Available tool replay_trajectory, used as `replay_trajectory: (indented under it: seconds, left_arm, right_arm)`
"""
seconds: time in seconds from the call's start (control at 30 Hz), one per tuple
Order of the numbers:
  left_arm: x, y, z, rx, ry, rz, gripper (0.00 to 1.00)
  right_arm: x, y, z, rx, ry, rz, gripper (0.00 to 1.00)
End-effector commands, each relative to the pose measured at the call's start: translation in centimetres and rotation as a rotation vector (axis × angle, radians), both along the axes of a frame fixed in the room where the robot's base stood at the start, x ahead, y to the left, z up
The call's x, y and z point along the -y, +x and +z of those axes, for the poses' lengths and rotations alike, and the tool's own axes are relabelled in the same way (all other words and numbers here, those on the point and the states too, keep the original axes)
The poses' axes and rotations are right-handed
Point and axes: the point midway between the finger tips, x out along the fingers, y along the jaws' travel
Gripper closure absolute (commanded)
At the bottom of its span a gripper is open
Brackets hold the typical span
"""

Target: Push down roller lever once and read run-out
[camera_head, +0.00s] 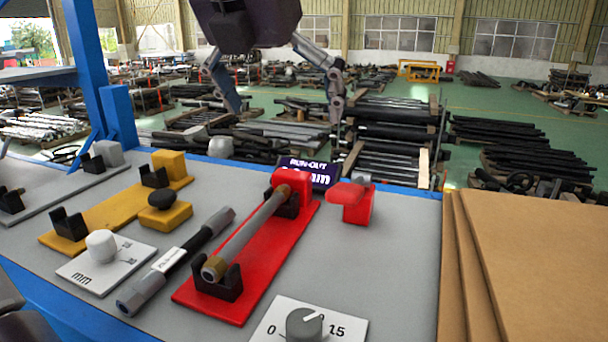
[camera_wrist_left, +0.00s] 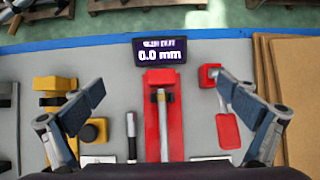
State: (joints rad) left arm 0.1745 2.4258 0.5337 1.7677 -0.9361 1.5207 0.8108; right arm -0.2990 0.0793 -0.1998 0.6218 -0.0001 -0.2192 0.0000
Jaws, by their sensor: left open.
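The roller lever (camera_head: 350,193) is a red block with a red paddle on top, right of the red stand (camera_head: 225,298). In the left wrist view the lever's paddle (camera_wrist_left: 228,132) lies left of the right finger. A shaft (camera_head: 245,235) with a brass end rests in the red stand's black supports. The run-out display (camera_head: 318,172) stands behind; in the left wrist view it (camera_wrist_left: 160,54) reads 0.0 mm. My left gripper (camera_head: 285,112) is open and empty, high above the bench's back edge; its fingers also show in the wrist view (camera_wrist_left: 160,88). My right gripper is not in view.
A yellow stand (camera_head: 110,222) with a yellow-and-black button block (camera_head: 165,212) is at left. A loose dark rod (camera_head: 178,262) lies beside the red stand. A white mm knob plate (camera_head: 105,275) and a 0–15 dial (camera_head: 305,322) sit in front.

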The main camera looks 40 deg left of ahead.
Motion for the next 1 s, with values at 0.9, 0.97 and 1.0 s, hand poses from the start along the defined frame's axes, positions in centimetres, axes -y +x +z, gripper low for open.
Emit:
replay_trajectory:
  seconds: [0.9,0.97,1.0]
  left_arm:
    - [1.2,-3.6,6.7,0.001,0.000,0.000,0.00]
    - [1.3,-4.1,7.4,0.001,0.001,0.001,0.00]
    - [1.4,-4.4,7.7,0.000,0.001,0.001,0.00]
  right_arm:
    - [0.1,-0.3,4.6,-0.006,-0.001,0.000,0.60]
    - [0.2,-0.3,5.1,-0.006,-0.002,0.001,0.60]
    - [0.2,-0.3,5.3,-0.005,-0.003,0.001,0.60]
